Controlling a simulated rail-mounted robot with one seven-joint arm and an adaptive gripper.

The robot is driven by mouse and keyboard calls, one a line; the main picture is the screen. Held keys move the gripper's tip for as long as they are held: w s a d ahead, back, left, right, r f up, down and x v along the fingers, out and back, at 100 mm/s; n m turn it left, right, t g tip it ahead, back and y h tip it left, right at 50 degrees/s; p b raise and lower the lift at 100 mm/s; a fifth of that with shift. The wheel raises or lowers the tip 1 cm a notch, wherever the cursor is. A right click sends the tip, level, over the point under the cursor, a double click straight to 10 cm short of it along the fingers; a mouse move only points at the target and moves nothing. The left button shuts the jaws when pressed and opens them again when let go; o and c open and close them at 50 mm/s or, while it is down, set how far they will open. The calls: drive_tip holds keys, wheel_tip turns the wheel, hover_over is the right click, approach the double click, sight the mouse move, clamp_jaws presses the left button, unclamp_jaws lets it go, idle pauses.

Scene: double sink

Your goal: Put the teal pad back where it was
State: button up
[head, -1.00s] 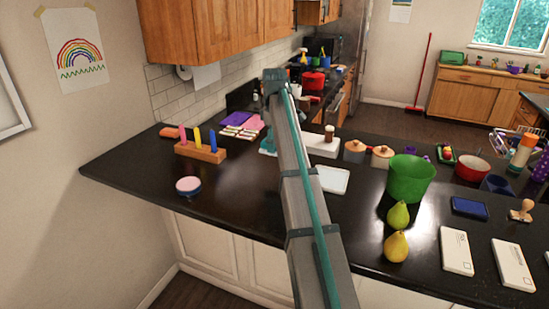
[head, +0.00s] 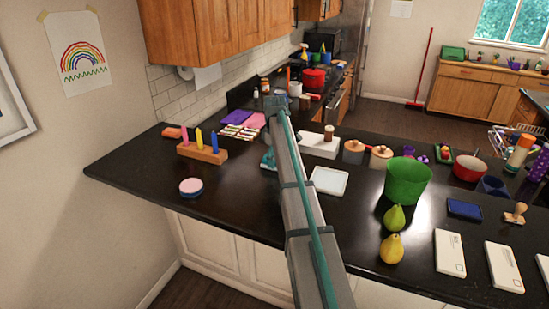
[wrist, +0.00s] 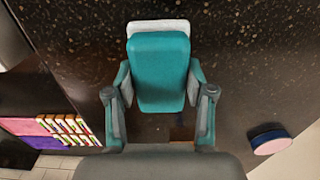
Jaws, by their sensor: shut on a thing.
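The teal pad (wrist: 160,62) is a rounded block with a white layer showing along its far edge in the wrist view. My gripper (wrist: 159,80) is shut on it, with one finger at each side. The dark counter (wrist: 240,60) lies beneath; I cannot tell whether the pad touches it. In the head view my gripper (head: 268,159) is small and partly hidden by my arm, above the counter between the peg rack and the white tray. The pad cannot be made out clearly there.
A wooden rack with coloured pegs (head: 202,153) stands left, with a round pink-topped tin (head: 190,187) in front. A purple sheet (head: 237,117) and pink sheet (head: 254,121) lie behind. A white tray (head: 328,181) and green bucket (head: 406,184) are right. The front-left counter is fairly clear.

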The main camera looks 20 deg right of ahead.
drive_tip(key=shift+f, duration=0.2)
drive_tip(key=o, duration=1.1)
drive_tip(key=shift+r, duration=0.1)
wheel_tip(320, 180, up, 12)
drive_tip(key=b, duration=0.4)
drive_tip(key=shift+r, duration=0.15)
